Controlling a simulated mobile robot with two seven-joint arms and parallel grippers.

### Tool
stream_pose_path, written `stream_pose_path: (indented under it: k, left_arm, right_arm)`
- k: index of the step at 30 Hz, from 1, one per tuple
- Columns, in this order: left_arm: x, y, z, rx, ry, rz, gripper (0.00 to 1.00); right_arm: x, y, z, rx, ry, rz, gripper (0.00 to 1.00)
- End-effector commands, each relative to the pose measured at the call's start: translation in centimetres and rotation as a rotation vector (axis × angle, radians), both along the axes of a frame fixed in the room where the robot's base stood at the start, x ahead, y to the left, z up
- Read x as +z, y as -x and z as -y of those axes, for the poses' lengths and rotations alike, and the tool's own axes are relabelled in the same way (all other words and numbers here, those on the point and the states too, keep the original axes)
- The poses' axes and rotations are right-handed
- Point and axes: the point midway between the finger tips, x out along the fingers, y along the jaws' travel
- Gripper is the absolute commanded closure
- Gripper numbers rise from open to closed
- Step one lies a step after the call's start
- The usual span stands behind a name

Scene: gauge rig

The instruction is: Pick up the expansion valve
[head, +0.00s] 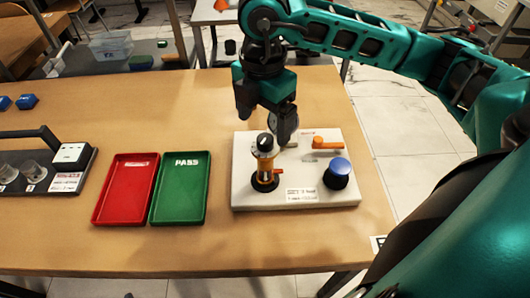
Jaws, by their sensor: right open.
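The expansion valve (265,165), a copper-orange body with a black cap, stands upright in a dark round seat on the white plate of the gauge rig (300,203). My right gripper (263,118) hangs over the back of the rig, fingers pointing down, above and slightly behind the valve in the picture. It is open and appears to hold nothing; no contact with the valve is visible. My left gripper is not in view.
An orange lever (325,144) and a blue knob (340,167) sit on the rig right of the valve. A green PASS tray (180,217) and a red tray (122,216) lie to the left. A dark stand (75,185) is at far left. The table behind the trays is clear.

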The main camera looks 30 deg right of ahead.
Motion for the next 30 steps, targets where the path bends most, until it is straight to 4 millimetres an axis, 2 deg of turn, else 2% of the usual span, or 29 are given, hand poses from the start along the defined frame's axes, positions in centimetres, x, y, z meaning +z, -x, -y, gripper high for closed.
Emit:
stream_pose_path:
  k: [5,13,23,30]
  left_arm:
    - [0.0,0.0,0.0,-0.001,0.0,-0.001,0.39]
    - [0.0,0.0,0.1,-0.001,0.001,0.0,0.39]
    - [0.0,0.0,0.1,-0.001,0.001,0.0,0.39]
    - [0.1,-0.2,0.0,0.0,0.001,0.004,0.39]
  right_arm:
    - [-1.3,0.1,0.1,0.0,0.0,-0.002,0.1]
    - [-5.2,0.5,0.2,0.002,-0.001,-0.002,0.1]
    - [-5.8,0.4,0.1,0.003,-0.002,0.001,0.1]
    - [-5.8,0.4,0.1,0.003,-0.002,0.0,0.33]
